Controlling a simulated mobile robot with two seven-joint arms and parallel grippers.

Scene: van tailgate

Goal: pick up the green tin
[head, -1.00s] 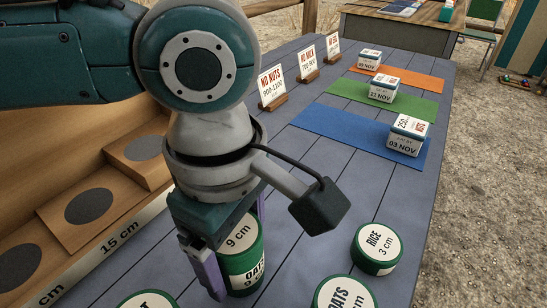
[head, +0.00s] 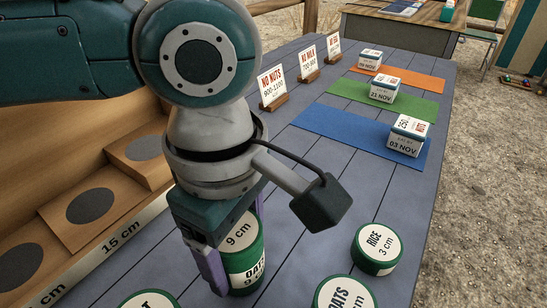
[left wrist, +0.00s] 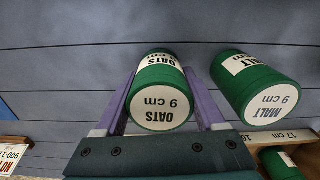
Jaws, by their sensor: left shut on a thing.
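A green tin with a white label reading OATS 9 cm (head: 246,264) stands upright on the grey-blue plank table (head: 345,195). My left gripper (head: 235,270) comes down over it, with its purple fingers on either side, shut on the tin. The left wrist view shows the same oats tin (left wrist: 161,100) between the two fingers (left wrist: 160,103). Part of the tin is hidden by the gripper in the head view. Other green tins stand near: a rice tin of 3 cm (head: 377,249), another oats tin (head: 344,294), and a malt tin of 9 cm (left wrist: 260,95).
A wooden stepped rack (head: 75,245) with dark round spots runs along the left. Small sign cards (head: 271,86) stand at the back. White boxes (head: 408,135) sit on blue, green and orange mats (head: 330,128). The table's middle right is clear.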

